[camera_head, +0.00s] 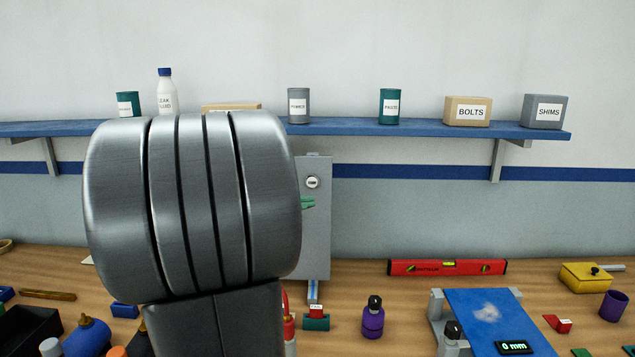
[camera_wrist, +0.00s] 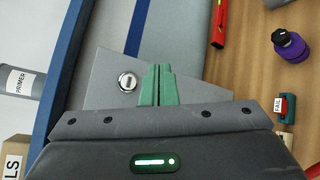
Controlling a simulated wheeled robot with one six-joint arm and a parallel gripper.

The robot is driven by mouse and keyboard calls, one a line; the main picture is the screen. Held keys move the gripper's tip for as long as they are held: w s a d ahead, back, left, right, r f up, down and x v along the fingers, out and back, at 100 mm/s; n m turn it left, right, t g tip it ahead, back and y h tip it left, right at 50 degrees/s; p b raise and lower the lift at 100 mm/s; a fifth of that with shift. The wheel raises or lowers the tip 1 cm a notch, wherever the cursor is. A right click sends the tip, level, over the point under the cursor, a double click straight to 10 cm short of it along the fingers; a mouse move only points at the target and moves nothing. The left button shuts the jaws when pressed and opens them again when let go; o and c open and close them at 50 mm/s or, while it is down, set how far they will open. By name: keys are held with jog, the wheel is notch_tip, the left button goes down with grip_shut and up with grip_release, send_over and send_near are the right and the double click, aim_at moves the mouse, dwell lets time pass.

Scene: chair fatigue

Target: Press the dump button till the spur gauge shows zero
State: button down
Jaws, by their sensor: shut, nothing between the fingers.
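A grey upright panel (camera_head: 318,235) stands at the back of the bench, partly hidden behind my arm in the head view. My gripper's green fingers (camera_head: 308,203) show in front of the panel, just below the dial. Contact cannot be told. I cannot make out a dump button.
A blue shelf (camera_head: 425,127) with cans and boxes runs above. A red level (camera_head: 447,267) lies at the back of the bench. A FAIL-labelled block (camera_head: 316,321), a purple bottle (camera_head: 373,320) and a blue plate (camera_head: 490,308) with a "0 mm" display (camera_head: 514,347) stand nearer.

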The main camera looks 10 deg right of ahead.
aim_at(312, 183)
jog(key=shift+w+d, duration=0.1)
jog(key=w+d+p, duration=0.2)
jog(key=w, duration=0.6)
jog(key=shift+w+d, duration=0.2)
dwell(2.1)
jog(key=shift+w+d, duration=0.1)
jog(key=shift+w, duration=0.3)
jog(key=shift+w+d+b, duration=0.1)
jog(key=shift+w+b, duration=0.2)
jog(key=shift+w, duration=0.05)
dwell(0.5)
jog(key=shift+s, duration=0.2)
jog(key=shift+s+a+b, duration=0.2)
jog(key=shift+s+b, duration=0.3)
jog(key=shift+s, duration=0.05)
